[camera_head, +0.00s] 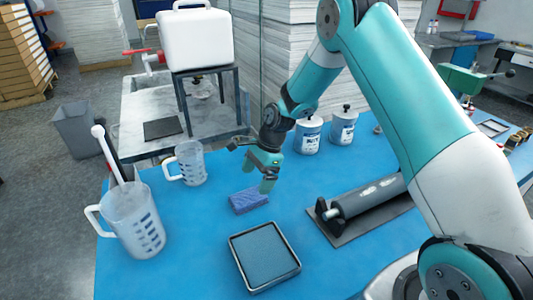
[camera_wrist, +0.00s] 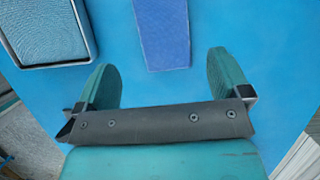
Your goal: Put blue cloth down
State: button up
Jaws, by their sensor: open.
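The blue cloth (camera_head: 248,200) lies flat on the blue table, left of the table's middle in the head view. It also shows in the wrist view (camera_wrist: 164,32) at the top, beyond the fingertips. My gripper (camera_head: 255,178) is above the table just by the cloth, with a finger seeming to hang near its right end. In the wrist view my gripper (camera_wrist: 160,85) has its two teal fingers wide apart, with only bare blue table between them. The gripper is open and empty, and the cloth is apart from the fingers.
A framed tray (camera_head: 240,262) with a blue-grey pad lies in front of the cloth. A large measuring jug (camera_head: 135,225) and a smaller jug (camera_head: 192,160) stand to the left. Two white cans (camera_head: 308,137) stand behind, and a dark roller (camera_head: 368,197) lies to the right.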

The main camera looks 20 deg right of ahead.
jog(key=b+v, duration=0.1)
jog(key=v, duration=0.9)
jog(key=s+a+r+n, duration=0.5)
jog(key=r, duration=0.1)
jog(key=s+a+r+n, duration=0.2)
jog(key=s+n, duration=0.4)
jog(key=s, duration=0.2)
jog(key=s+a+r+n, duration=0.2)
jog(key=s+n, duration=0.5)
jog(key=s, duration=0.1)
jog(key=s+a+r+n, duration=0.2)
jog(key=s+n, duration=0.4)
jog(key=s, duration=0.3)
jog(key=shift+a+r, duration=0.25)
jog(key=shift+a, duration=0.2)
jog(key=shift+o, duration=0.2)
jog(key=shift+s, duration=0.1)
